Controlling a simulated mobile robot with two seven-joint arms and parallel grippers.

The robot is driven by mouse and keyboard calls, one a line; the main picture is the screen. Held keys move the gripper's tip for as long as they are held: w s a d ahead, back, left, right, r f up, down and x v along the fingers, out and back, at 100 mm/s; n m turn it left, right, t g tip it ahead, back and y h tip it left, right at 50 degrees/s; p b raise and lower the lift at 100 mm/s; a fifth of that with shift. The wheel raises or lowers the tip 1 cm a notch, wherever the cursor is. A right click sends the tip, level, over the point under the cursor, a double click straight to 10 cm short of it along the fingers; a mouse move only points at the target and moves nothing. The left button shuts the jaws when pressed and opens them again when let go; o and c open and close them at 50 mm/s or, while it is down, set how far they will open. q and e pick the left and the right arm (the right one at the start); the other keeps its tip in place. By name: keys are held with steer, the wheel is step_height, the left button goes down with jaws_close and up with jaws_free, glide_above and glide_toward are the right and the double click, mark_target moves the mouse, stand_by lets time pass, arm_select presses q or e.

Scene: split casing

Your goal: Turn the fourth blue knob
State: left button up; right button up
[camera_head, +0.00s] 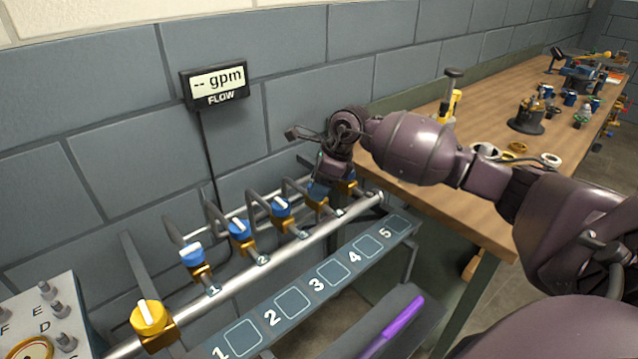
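A row of blue knobs with white pointer marks sits on brass valves along a silver pipe (318,236). From the left are the first (192,254), second (240,230) and third (281,207) blue knobs. The fourth blue knob (317,191) is partly covered by my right gripper (325,179). The gripper is right over or at this knob; I cannot tell whether it touches it. Its fingertips are too small and hidden to show if they are open or shut. My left gripper is out of view.
A yellow knob (148,316) is at the pipe's near end. A numbered panel (262,318) lies in front. A flow display (215,84) reading "-- gpm" hangs on the wall. A wooden workbench (459,204) with loose parts stands right. Bent metal pipes rise behind the knobs.

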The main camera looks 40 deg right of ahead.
steer(key=c, duration=0.6)
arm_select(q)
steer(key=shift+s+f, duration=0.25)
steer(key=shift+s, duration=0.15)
